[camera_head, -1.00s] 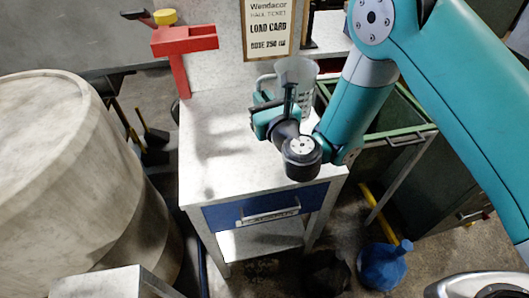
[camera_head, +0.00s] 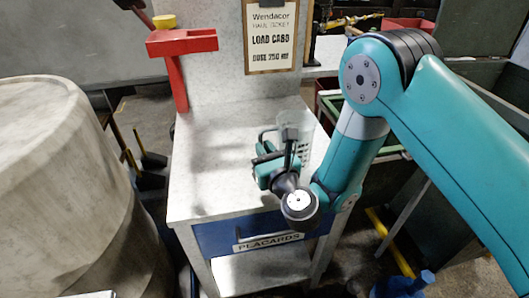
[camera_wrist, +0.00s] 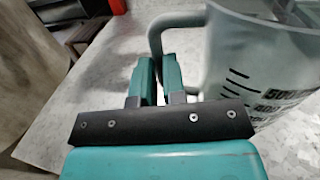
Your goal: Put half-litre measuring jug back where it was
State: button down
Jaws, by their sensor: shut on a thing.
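The half-litre measuring jug (camera_head: 297,125) is a clear greyish vessel with dark graduation marks and a side handle. In the wrist view the jug (camera_wrist: 262,65) fills the upper right, its handle (camera_wrist: 158,38) toward the left. My gripper (camera_head: 268,158) is at the jug's left side, over the white worktop. In the wrist view my gripper's fingers (camera_wrist: 160,80) are close together around the lower part of the handle. The jug looks upright. Its base is partly hidden by my gripper and wrist, so I cannot tell if it touches the worktop.
The white worktop (camera_head: 215,185) is bare on its left. A red stand (camera_head: 180,45) with a yellow knob is at its back left. A sign (camera_head: 270,35) stands at the back. A large pale drum (camera_head: 50,180) is at the left. A blue jug (camera_head: 405,285) is on the floor.

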jog(key=shift+f, duration=0.15)
jog(key=c, duration=1.2)
grip_release()
jog(key=shift+r, duration=0.2)
jog(key=shift+s+f+b, duration=0.15)
jog(key=shift+b, duration=0.25)
jog(key=b+v, duration=0.5)
jog(key=shift+s+d+f, duration=0.1)
jog(key=shift+s+f, duration=0.1)
jog(key=shift+f, duration=0.05)
jog(key=v, duration=0.4)
jog(key=b+v, duration=0.1)
jog(key=v, duration=0.1)
jog(key=shift+s+d+r, duration=0.1)
jog(key=shift+d+r, duration=0.05)
jog(key=shift+r, duration=0.25)
